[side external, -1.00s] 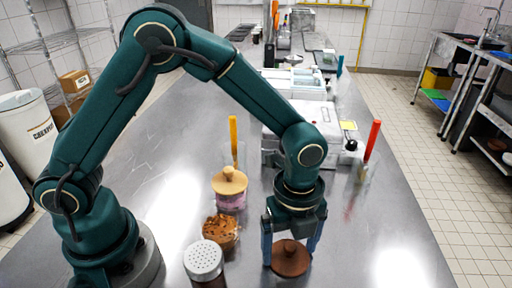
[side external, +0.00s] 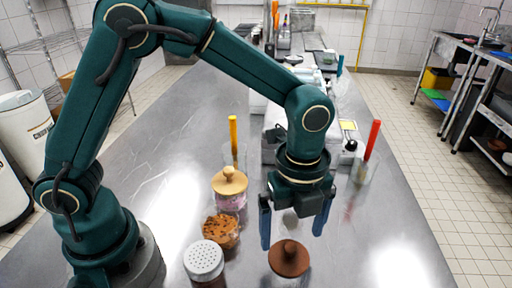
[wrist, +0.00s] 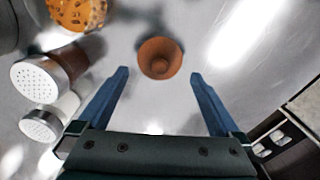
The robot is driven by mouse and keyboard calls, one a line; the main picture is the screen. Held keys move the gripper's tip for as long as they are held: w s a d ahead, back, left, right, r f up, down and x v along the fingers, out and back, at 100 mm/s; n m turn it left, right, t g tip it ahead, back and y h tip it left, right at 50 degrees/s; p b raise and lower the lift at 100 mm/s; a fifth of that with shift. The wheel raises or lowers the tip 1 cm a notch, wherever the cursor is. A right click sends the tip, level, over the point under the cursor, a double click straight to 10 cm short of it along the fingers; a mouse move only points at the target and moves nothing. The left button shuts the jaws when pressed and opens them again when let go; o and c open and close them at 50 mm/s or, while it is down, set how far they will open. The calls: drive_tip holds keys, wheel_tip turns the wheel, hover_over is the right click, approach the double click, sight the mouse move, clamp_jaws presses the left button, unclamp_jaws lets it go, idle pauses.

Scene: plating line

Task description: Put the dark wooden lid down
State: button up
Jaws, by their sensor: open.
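The dark wooden lid (side external: 289,259) is a brown disc with a small knob on top, lying knob up on the steel table. It also shows in the wrist view (wrist: 160,58), ahead of the fingertips and between their lines. My gripper (side external: 293,240) is open and empty above the lid, with its two blue fingers apart on either side. The gripper also shows in the wrist view (wrist: 159,74), where neither finger touches the lid.
Left of the lid stand a shaker with a perforated top (side external: 204,262), a jar of brown bits (side external: 221,231) and a pink jar with a pale wooden lid (side external: 229,188). Glasses holding a yellow stick (side external: 233,132) and a red stick (side external: 372,140) stand behind. The table's right front is clear.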

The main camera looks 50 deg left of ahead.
sight(290, 246)
wheel_tip(290, 246, up, 7)
drive_tip(key=s+a+r+n+t, duration=0.1)
drive_tip(key=s+a+n, duration=0.4)
drive_tip(key=n, duration=0.6)
drive_tip(key=s+a+r+n+t, duration=0.2)
drive_tip(key=s+a+n+t, duration=0.2)
drive_tip(key=a+n, duration=0.4)
drive_tip(key=n, duration=0.3)
drive_tip(key=shift+s+r+t, duration=0.15)
drive_tip(key=shift+s+t, duration=0.15)
drive_tip(key=shift+s, duration=0.05)
